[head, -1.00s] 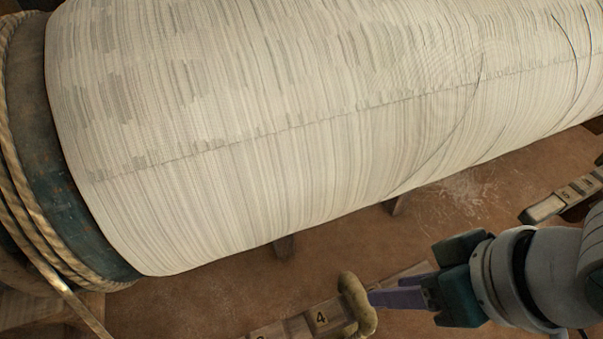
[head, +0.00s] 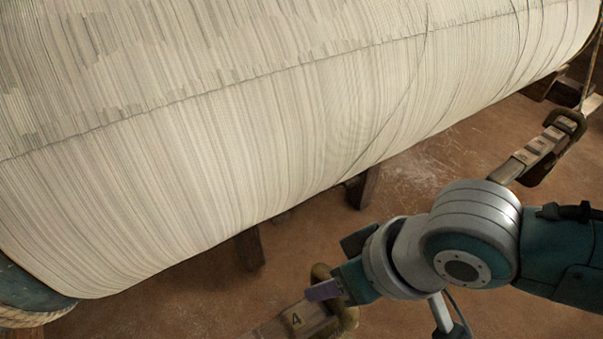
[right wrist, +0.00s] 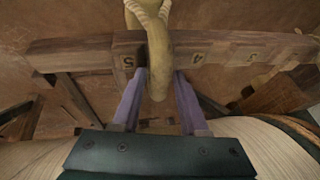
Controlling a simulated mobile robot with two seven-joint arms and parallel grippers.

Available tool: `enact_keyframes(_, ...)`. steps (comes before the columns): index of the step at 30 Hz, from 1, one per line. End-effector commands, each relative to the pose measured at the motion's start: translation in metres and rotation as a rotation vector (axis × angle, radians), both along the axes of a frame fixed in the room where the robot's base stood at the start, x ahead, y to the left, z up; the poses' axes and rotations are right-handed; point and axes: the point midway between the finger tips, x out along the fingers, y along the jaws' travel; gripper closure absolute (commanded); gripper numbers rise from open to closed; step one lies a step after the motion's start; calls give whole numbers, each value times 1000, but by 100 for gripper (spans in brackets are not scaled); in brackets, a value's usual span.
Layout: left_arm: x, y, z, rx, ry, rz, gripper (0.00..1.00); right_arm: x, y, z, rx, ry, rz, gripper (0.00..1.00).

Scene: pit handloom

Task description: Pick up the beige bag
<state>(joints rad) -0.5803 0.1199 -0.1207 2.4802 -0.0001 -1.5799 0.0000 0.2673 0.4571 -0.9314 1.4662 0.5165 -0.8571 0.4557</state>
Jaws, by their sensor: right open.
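A beige, sausage-shaped thing that looks like the beige bag (head: 349,316) loops over a wooden bar with painted numbers at the bottom of the head view. In the right wrist view the bag (right wrist: 159,45) hangs across the bar, with pale cord wound round its upper part. My right gripper (right wrist: 158,78) is open, with one purple finger on each side of the bag's lower end. I cannot tell whether the fingers touch it. In the head view the right gripper (head: 322,290) partly hides the bag. My left gripper is not in view.
A large roll of pale warp threads (head: 250,130) fills the upper left. The numbered wooden bar (head: 275,328) runs under the bag. A second numbered bar (head: 520,160) with a similar loop (head: 572,123) is at the right. Short wooden posts (head: 362,187) stand beneath the roll. The brown floor between is clear.

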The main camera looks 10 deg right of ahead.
Motion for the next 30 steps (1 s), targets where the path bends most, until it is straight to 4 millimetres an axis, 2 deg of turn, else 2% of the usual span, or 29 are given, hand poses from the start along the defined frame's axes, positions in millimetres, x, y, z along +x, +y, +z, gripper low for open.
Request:
enact_keyframes(3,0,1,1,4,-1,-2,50,0,0,1,0,0,0,59)
enact_keyframes(14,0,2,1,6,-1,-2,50,0,0,1,0,0,0,100)
enact_keyframes(30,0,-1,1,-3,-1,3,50,0,0,1,0,0,0,100)
